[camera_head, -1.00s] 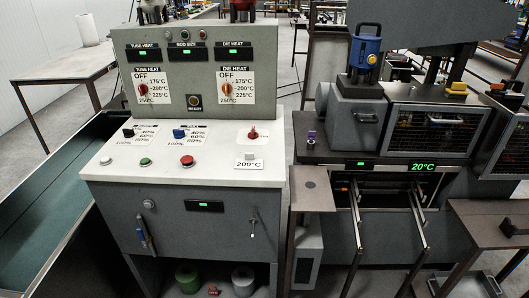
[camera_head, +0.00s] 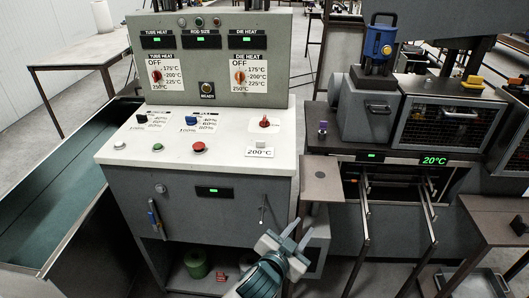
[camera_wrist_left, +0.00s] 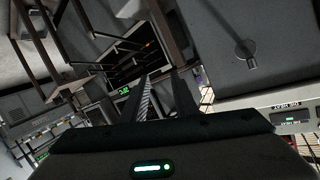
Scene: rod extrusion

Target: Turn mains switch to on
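A small lever switch (camera_head: 262,210) sits on the right of the grey control cabinet's front (camera_head: 225,220), with its handle hanging down. It looks like the mains switch, but no label on it is readable. In the left wrist view a grey lever (camera_wrist_left: 248,55) on a flat grey panel appears to be the same one. My left gripper (camera_head: 294,228) is below and right of the lever, apart from it. In the left wrist view its two fingers (camera_wrist_left: 163,85) are spread with nothing between them. My right gripper is not in view.
A white sloped top (camera_head: 215,165) with knobs and buttons overhangs the cabinet front. A small brown side table (camera_head: 320,180) stands close right of the lever. The extruder (camera_head: 400,160) with its rails is farther right. A green-bedded trough (camera_head: 50,210) is at left.

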